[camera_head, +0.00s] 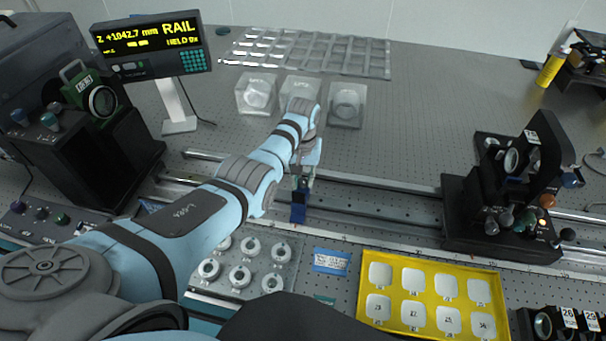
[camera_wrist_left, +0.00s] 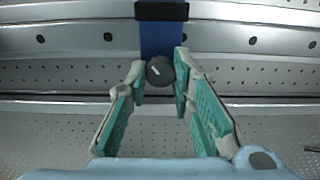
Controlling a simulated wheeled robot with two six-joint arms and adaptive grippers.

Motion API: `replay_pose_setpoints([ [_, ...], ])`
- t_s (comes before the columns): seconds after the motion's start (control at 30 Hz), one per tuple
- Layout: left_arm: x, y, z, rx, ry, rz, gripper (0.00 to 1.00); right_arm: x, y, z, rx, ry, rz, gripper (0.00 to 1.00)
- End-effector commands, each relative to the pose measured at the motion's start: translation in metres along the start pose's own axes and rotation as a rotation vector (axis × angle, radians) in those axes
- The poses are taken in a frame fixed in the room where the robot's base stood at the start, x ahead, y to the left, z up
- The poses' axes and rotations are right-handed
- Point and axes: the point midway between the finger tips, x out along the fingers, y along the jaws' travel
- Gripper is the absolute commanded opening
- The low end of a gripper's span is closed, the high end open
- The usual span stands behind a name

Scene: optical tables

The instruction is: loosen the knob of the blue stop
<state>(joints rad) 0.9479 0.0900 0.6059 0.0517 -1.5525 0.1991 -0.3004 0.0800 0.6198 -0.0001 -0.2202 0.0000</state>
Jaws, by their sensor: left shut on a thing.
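The blue stop (camera_head: 298,212) sits on the rail in the middle of the head view. In the left wrist view the blue stop (camera_wrist_left: 162,38) is upright at the top centre, with its dark round knob (camera_wrist_left: 160,71) facing the camera. A pale mark shows on the knob. My left gripper (camera_wrist_left: 160,82) has its green-padded fingers on either side of the knob, shut on it. My right gripper is not in view.
The metal rail (camera_head: 380,200) runs across the table. A black optics mount (camera_head: 510,190) stands at its right. A yellow tray (camera_head: 400,318) and a holder with white round parts (camera_head: 240,275) lie in front. Clear boxes (camera_head: 347,105) stand behind. A display (camera_head: 152,45) reads "RAIL".

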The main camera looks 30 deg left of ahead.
Motion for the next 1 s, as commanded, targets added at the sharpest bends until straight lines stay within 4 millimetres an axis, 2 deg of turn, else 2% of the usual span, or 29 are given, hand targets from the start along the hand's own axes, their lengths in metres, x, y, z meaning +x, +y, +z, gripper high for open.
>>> replay_pose_setpoints([
  [0.03, -0.005, 0.000, 0.001, 0.021, -0.004, 0.000, 0.00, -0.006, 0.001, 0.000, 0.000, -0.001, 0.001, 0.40],
  [0.27, -0.002, 0.000, 0.000, 0.026, -0.001, 0.000, 0.00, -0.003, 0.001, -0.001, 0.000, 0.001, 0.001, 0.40],
  [0.3, -0.002, 0.000, 0.000, 0.025, -0.001, 0.000, 0.28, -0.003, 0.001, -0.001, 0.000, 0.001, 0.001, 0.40],
  [0.4, -0.002, 0.000, 0.000, 0.025, -0.001, 0.000, 0.42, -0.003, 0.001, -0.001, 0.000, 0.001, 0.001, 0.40],
  [0.67, -0.002, 0.000, 0.000, 0.024, -0.002, 0.000, 0.42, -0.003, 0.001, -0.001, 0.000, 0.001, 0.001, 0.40],
  [0.77, -0.008, 0.000, -0.001, 0.024, -0.001, 0.001, 0.42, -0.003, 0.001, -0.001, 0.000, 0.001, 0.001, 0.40],
  [0.87, -0.027, 0.000, -0.001, 0.025, 0.002, 0.001, 0.42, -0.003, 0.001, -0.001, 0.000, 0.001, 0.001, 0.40],
  [1.0, -0.067, 0.000, -0.001, 0.024, 0.003, 0.001, 0.42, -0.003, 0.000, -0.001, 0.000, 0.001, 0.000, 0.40],
])
